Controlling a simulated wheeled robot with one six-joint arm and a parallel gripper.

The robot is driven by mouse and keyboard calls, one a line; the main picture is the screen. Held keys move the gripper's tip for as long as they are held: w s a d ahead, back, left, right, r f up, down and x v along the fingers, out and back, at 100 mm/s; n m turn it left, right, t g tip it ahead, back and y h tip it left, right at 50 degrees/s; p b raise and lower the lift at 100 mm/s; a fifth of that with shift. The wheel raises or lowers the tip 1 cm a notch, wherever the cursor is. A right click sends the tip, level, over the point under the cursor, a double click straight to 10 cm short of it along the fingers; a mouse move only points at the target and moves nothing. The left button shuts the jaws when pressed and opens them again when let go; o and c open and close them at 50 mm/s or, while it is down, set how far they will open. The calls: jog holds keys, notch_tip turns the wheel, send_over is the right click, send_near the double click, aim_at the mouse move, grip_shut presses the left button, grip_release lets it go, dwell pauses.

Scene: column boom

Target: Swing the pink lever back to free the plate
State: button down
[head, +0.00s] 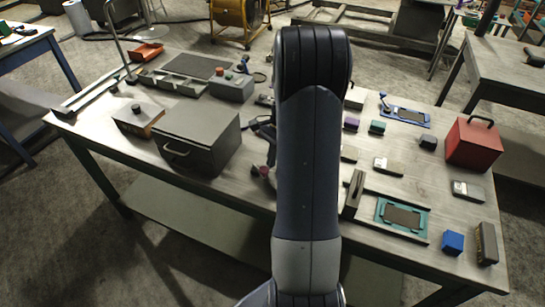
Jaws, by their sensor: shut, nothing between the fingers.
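A small dark pink knob (262,170), which looks like the end of the pink lever, shows at the left edge of my arm near the front of the workbench. The rest of the lever and the plate it holds seem hidden behind my arm. My gripper (267,139) is mostly hidden behind the arm; dark parts of it stick out on the left, just above the pink knob. It is shut and empty. I cannot tell whether it touches the lever.
A grey box with a handle (196,138) stands left of the lever. The workbench (340,231) has some bare surface.

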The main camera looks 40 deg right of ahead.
aim_at(262, 171)
jog(key=shift+s+a+m, duration=0.1)
jog(key=shift+a+m, duration=0.05)
jog(key=shift+m, duration=0.35)
jog(key=a+m, duration=0.1)
jog(key=m, duration=0.1)
jog(key=s+m+t, duration=0.1)
jog(key=m, duration=0.1)
jog(key=shift+a+t, duration=0.3)
jog(key=shift+a, duration=0.1)
jog(key=m, duration=0.1)
jog(key=a+m+t, duration=0.1)
jog(key=m, duration=0.1)
jog(key=shift+a+m+h+p, duration=0.3)
jog(key=shift+p, duration=0.1)
jog(key=shift+w+a+m+p, duration=0.1)
jog(key=shift+a+m+p, duration=0.3)
jog(key=shift+m, duration=0.6)
jog(key=shift+a, duration=0.2)
jog(key=shift+w+a, duration=0.1)
jog(key=shift+a, duration=0.05)
